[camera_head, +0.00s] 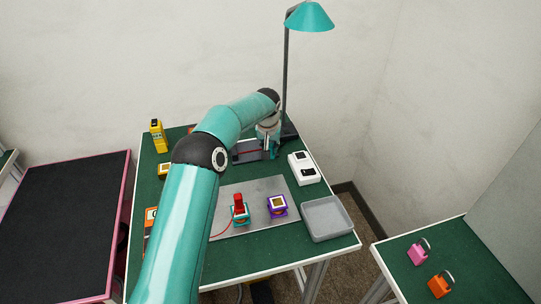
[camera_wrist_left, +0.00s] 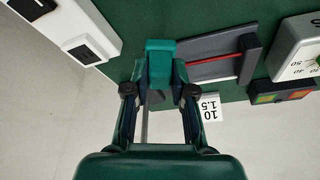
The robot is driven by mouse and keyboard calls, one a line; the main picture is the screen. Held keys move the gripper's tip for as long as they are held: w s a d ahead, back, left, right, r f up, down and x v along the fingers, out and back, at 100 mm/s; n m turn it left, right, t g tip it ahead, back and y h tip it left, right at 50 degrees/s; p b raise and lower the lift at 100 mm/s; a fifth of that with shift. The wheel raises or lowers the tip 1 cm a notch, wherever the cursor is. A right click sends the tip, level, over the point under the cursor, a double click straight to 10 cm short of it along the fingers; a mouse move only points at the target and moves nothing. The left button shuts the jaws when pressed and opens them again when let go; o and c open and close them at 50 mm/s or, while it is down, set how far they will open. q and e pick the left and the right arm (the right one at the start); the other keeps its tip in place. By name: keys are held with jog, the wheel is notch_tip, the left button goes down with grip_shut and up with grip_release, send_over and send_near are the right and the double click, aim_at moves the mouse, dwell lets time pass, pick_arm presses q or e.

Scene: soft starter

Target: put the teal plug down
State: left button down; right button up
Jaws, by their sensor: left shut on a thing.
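The teal plug (camera_wrist_left: 160,62) is between the fingertips of my left gripper (camera_wrist_left: 160,92) in the left wrist view. My left gripper (camera_head: 268,138) is shut on it. In the head view the gripper is at the back of the green table (camera_head: 270,245), beside a dark grey holder (camera_head: 246,157) with a red line. In the wrist view the plug is close to the end of that holder (camera_wrist_left: 215,67); I cannot tell whether they touch. In the head view the arm and gripper largely hide the plug. My right gripper is not in view.
A white box (camera_head: 303,168) stands right of the gripper. A grey tray (camera_head: 327,220) is at the front right. A grey plate (camera_head: 250,226) carries a teal block with a red part (camera_head: 240,211) and a purple block (camera_head: 277,207). The lamp's post (camera_head: 286,70) rises behind the gripper.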

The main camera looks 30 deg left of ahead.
pick_arm(q)
notch_tip(320, 180, down, 4)
jog(key=shift+r+p, duration=0.1)
jog(key=shift+p, duration=0.2)
jog(key=shift+f+b, duration=0.6)
jog(key=shift+b, duration=0.05)
jog(key=c, duration=1)
grip_release()
